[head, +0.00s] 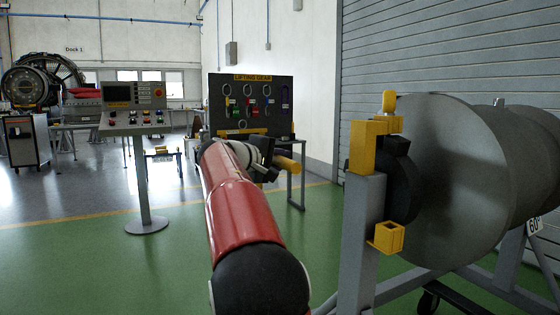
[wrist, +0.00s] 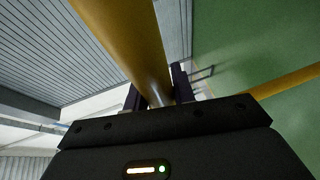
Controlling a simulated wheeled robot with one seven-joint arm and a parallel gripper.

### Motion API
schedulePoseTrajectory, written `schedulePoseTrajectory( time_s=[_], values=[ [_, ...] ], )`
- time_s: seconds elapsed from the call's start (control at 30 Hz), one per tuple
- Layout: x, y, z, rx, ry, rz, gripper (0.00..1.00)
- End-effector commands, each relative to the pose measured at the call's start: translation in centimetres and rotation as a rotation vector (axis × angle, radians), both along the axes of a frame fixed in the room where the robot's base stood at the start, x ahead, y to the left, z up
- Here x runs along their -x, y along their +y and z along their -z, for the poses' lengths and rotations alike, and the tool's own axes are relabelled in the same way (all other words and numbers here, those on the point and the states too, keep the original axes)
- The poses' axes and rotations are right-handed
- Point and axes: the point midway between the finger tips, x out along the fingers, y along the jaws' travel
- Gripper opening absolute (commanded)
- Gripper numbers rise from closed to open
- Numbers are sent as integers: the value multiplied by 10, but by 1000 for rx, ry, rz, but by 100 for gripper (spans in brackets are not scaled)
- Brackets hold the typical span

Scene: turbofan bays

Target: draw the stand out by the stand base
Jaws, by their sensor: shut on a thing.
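My gripper (head: 266,163) is at the end of my red arm in the middle of the head view. It is shut on a yellow bar, whose end (head: 288,164) sticks out to the right of the jaws. In the wrist view the bar (wrist: 118,38) runs between the two dark fingers (wrist: 158,94). A grey stand (head: 358,245) with a yellow clamp and a large grey drum (head: 440,180) is at the right. Its low grey frame (head: 500,292) has a black caster. The bar's end in the head view is apart from this stand's post.
A control console (head: 135,120) on a post stands at the left. A lifting gear board (head: 250,105) and a table stand behind my gripper. A shuttered wall (head: 400,60) is at the right. The green floor (head: 100,260) at the left front is clear.

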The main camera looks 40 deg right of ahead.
Motion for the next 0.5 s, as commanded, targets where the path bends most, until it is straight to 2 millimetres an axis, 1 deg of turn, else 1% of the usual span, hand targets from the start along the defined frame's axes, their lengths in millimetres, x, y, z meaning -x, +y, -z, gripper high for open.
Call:
schedulePoseTrajectory(
  time_s=[0.13,0.33,0.5],
  values=[
    [-1,2,1,-1,0,0,0],
    [-4,16,1,-3,1,-3,0],
    [-6,19,2,-6,0,-4,0]
  ],
)
